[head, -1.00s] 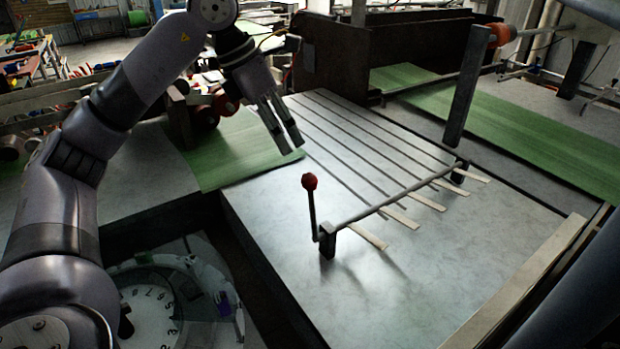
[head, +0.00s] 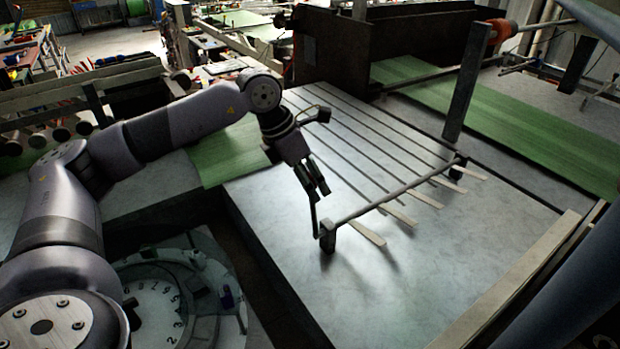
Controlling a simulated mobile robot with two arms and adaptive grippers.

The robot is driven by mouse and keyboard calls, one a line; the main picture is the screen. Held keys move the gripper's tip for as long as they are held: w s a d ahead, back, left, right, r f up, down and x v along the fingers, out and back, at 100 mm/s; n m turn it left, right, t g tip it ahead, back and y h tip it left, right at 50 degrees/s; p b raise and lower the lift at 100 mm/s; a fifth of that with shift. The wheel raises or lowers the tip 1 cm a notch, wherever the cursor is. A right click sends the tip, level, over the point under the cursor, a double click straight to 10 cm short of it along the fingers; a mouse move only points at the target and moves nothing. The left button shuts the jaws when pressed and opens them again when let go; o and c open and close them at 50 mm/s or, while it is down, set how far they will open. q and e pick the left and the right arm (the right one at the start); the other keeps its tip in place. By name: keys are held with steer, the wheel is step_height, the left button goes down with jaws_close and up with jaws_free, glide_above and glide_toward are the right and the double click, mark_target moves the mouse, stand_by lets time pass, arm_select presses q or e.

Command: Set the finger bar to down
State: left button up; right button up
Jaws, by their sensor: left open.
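The finger bar (head: 395,199) is a rod across the grey metal table, carried on short posts, with several flat pale fingers (head: 400,216) pointing toward the front right. Its lever (head: 315,222) stands upright at the near left end of the rod. The lever's red knob is hidden behind my left gripper. My left gripper (head: 319,193) is open and points down at the top of the lever, with its fingers over where the knob is. I cannot tell whether the fingers touch it. My right gripper is not in view.
The slotted grey table (head: 390,290) has clear room in front of the fingers. A dark upright post (head: 467,85) stands near the bar's far end. A round numbered dial (head: 155,312) sits low at the left. Green sheet (head: 225,150) lies behind my left arm.

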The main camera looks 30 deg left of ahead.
arm_select(q)
steer(key=shift+c, duration=0.4)
jaws_close()
stand_by(0.4)
